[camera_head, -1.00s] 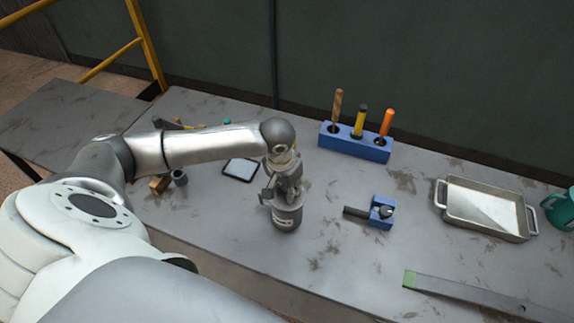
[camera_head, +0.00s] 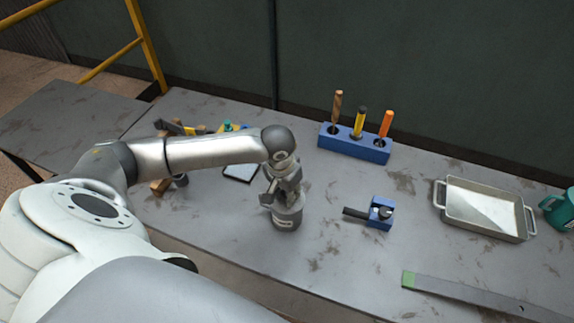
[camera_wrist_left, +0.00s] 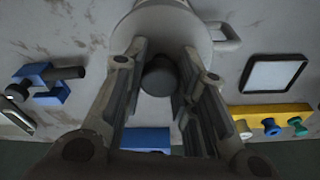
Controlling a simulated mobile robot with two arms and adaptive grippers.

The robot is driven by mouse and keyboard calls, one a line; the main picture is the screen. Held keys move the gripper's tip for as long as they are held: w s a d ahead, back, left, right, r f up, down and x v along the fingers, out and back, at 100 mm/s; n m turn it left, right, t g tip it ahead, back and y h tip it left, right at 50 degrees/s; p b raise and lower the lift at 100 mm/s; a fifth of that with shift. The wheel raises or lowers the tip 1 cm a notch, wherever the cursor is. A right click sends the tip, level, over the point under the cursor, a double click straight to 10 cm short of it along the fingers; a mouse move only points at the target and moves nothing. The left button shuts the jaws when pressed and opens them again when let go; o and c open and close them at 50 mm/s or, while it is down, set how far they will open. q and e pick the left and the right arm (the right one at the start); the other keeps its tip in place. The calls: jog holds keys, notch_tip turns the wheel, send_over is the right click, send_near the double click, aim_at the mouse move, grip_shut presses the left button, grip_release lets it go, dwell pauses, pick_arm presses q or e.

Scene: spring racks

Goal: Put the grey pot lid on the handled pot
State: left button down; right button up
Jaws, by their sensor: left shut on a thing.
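My left gripper (camera_head: 284,190) points down over the grey handled pot (camera_head: 287,219) near the front middle of the table. In the left wrist view its two fingers (camera_wrist_left: 158,88) are shut on the dark knob of the grey pot lid (camera_wrist_left: 170,38). The lid is a pale grey disc lying over the pot's mouth. The pot's handle (camera_wrist_left: 230,36) sticks out at the right of that view. I cannot tell whether the lid rests on the rim or is just above it. My right gripper does not show.
A blue holder (camera_head: 352,146) with upright tool handles stands at the back. A blue vise-like block (camera_head: 380,216), a metal tray (camera_head: 451,207), a teal mug (camera_head: 557,209) and a flat bar (camera_head: 470,293) lie to the right. A dark-framed tablet (camera_head: 241,173) lies left of the gripper.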

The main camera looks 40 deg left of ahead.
pick_arm(q)
jog(key=c, duration=1.1)
grip_release()
jog(key=shift+o, duration=0.2)
jog(key=o, duration=0.8)
notch_tip(320, 180, up, 5)
jog(key=p, duration=0.6)
jog(key=shift+r, duration=0.2)
jog(key=shift+r+p, duration=0.45)
jog(key=shift+r, duration=0.8)
